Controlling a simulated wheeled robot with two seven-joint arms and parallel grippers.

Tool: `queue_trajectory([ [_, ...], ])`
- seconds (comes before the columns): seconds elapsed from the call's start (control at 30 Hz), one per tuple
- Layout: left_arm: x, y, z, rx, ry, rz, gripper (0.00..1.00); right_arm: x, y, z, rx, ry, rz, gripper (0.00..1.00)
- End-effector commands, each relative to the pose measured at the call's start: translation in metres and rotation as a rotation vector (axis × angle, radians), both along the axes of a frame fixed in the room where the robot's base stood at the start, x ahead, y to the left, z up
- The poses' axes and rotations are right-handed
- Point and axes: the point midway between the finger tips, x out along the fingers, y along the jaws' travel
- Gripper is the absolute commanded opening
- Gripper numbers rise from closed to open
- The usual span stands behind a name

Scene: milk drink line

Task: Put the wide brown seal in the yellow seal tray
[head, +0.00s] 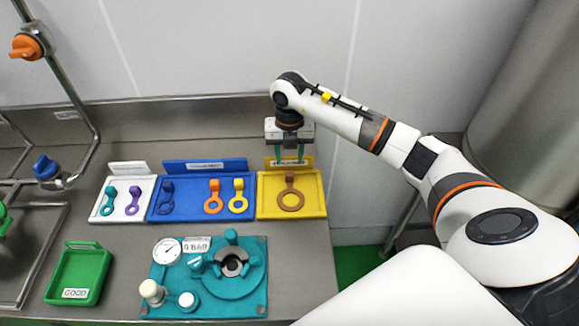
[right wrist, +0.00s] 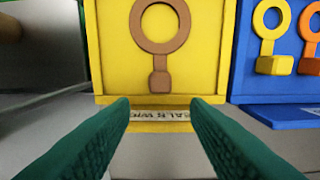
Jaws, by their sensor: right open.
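The wide brown seal (head: 291,201) is a flat ring with a short handle. It lies in the yellow seal tray (head: 317,204), ring toward the front and handle toward the back. The seal (right wrist: 182,30) and the yellow tray (right wrist: 105,60) also show in the right wrist view. My right gripper (head: 290,158) is open and empty, over the back end of the yellow tray near its label. In the right wrist view its two green fingers (right wrist: 160,103) are apart and clear of the seal. My left gripper is not in view.
Left of the yellow tray are a blue tray (head: 190,208) with blue, orange and yellow seals, and a white tray (head: 121,211) with teal and purple ones. A teal fixture (head: 255,302) with a gauge (head: 167,251) stands in front. A green GOOD tray (head: 79,266) is front left.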

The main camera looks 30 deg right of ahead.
Motion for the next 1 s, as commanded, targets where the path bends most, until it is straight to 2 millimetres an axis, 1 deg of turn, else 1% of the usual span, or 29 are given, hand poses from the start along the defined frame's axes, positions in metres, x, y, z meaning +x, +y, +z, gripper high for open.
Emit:
queue_trajectory([
  [0.03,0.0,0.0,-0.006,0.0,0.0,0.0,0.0,0.001,-0.001,0.011,-0.001,-0.006,0.001,0.42],
  [0.1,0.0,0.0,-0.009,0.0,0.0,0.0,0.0,0.001,-0.001,0.025,-0.002,-0.006,0.0,0.42],
  [0.2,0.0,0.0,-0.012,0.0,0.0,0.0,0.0,0.001,0.0,0.043,0.0,-0.004,0.001,0.42],
  [0.3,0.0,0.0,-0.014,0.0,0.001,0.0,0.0,0.001,0.0,0.057,0.0,-0.002,0.0,0.42],
  [0.4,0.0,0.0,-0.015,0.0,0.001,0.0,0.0,0.0,0.0,0.065,-0.001,-0.002,0.0,0.42],
  [0.57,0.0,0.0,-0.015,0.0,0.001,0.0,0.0,0.0,0.0,0.069,0.001,0.001,0.0,0.42],
  [1.0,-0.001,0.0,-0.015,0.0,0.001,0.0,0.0,0.0,0.0,0.068,0.001,0.001,0.0,0.42],
])
